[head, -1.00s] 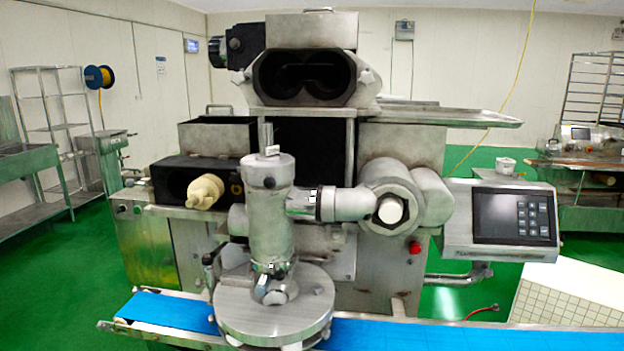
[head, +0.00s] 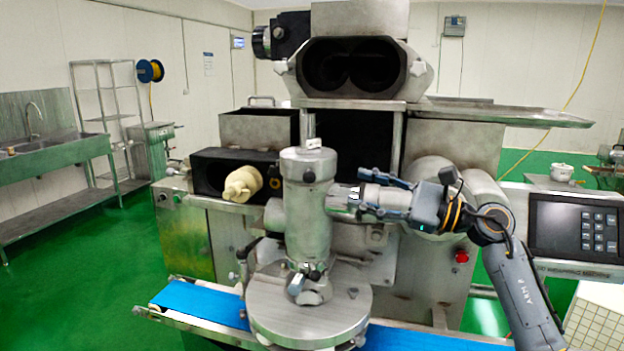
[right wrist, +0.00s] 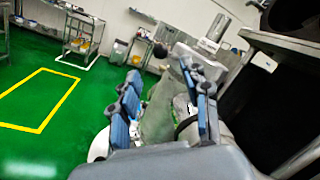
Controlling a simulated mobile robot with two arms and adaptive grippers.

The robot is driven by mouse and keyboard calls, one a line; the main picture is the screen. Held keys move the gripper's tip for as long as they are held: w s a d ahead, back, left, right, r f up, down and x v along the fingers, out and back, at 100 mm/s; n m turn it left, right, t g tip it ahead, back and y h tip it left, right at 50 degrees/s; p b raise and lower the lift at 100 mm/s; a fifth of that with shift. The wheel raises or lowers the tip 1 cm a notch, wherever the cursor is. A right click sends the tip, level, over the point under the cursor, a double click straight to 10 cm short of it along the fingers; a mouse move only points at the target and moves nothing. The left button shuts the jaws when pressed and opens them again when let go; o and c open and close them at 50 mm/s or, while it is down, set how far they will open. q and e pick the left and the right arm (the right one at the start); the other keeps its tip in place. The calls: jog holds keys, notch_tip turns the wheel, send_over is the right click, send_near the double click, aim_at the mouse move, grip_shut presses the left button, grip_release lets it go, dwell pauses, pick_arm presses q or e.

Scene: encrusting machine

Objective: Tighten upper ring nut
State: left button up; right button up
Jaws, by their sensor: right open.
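The grey metal vertical cylinder (head: 306,205) of the encrusting machine stands upright on a round plate (head: 310,310). A horizontal pipe with a collar (head: 343,198) joins its right side. I cannot tell for sure which collar is the upper ring nut. My right gripper (head: 364,193) comes in from the right with its fingers pointing left, one above and one below the pipe. In the right wrist view, the blue-padded fingers (right wrist: 165,100) are apart, with grey metal parts beyond and between them. Contact with the pipe cannot be told. My left gripper is not in view.
A blue conveyor belt (head: 203,302) runs under the round plate. A cream nozzle (head: 243,184) sticks out at the left. A control panel (head: 578,228) stands right of my arm. A sink (head: 45,150) is far left, with open green floor before it.

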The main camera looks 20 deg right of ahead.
aim_at(313, 176)
jog(key=w+a+n+p, duration=0.1)
jog(key=w+a+p, duration=0.1)
jog(key=w+a+n+h+p, duration=0.1)
jog(key=w+a+p, duration=0.1)
jog(key=w+a, duration=0.1)
jog(key=w+a+r+g+p, duration=0.1)
jog(key=w+a+p, duration=0.1)
jog(key=a, duration=0.1)
jog(key=shift+w+a+n, duration=0.1)
jog(key=shift+w+n, duration=0.25)
jog(key=shift+n, duration=0.05)
jog(key=shift+w+a, duration=0.25)
jog(key=shift+a, duration=0.05)
jog(key=shift+f, duration=0.1)
grip_shut()
